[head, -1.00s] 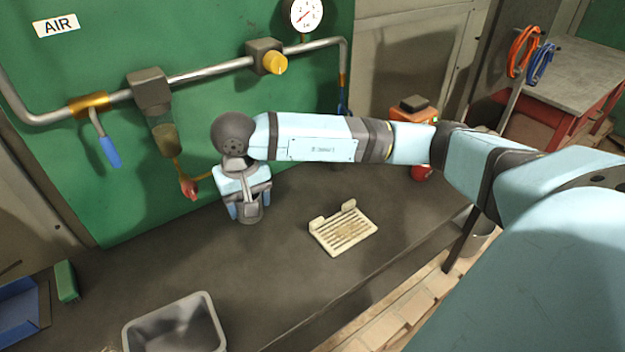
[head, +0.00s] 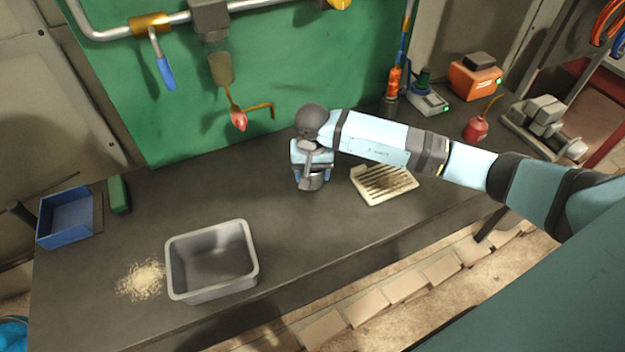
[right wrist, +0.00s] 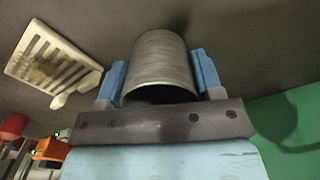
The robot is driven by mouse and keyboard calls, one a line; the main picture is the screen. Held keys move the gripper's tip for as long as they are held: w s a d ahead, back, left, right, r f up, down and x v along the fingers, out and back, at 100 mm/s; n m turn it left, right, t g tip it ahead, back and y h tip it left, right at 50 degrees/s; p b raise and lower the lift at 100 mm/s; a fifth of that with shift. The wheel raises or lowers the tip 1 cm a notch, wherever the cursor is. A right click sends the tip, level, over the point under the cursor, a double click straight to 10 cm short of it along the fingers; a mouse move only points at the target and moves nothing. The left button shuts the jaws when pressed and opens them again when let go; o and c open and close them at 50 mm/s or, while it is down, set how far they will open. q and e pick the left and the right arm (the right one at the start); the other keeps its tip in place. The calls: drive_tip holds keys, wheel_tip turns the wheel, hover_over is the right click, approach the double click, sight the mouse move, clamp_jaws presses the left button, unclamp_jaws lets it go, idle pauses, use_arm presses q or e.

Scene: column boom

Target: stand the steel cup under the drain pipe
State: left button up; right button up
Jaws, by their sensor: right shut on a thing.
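The steel cup (right wrist: 160,65) is between the two blue fingers of my right gripper (right wrist: 160,85) in the right wrist view. In the head view my right gripper (head: 312,178) is shut on it, and the cup (head: 312,183) shows only in part below the wrist. I cannot tell whether its base touches the bench. The thin brass drain pipe (head: 259,107) is on the green panel, below the filter bowl and beside a red tap (head: 238,120). The cup is to the right and nearer the front edge than this pipe, not under it. My left gripper is out of view.
A cream slatted rack (head: 385,196) lies just right of the cup. A grey tub (head: 172,270), pale shavings (head: 141,279) and a blue bin (head: 66,218) are at the left. A red oil can (head: 475,129) stands at the right.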

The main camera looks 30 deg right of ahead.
drive_tip(key=shift+f+p, duration=0.3)
drive_tip(key=shift+f, duration=1.8)
drive_tip(key=shift+f, duration=0.2)
drive_tip(key=o, duration=1)
drive_tip(key=shift+c, duration=0.2)
drive_tip(key=shift+r, duration=0.1)
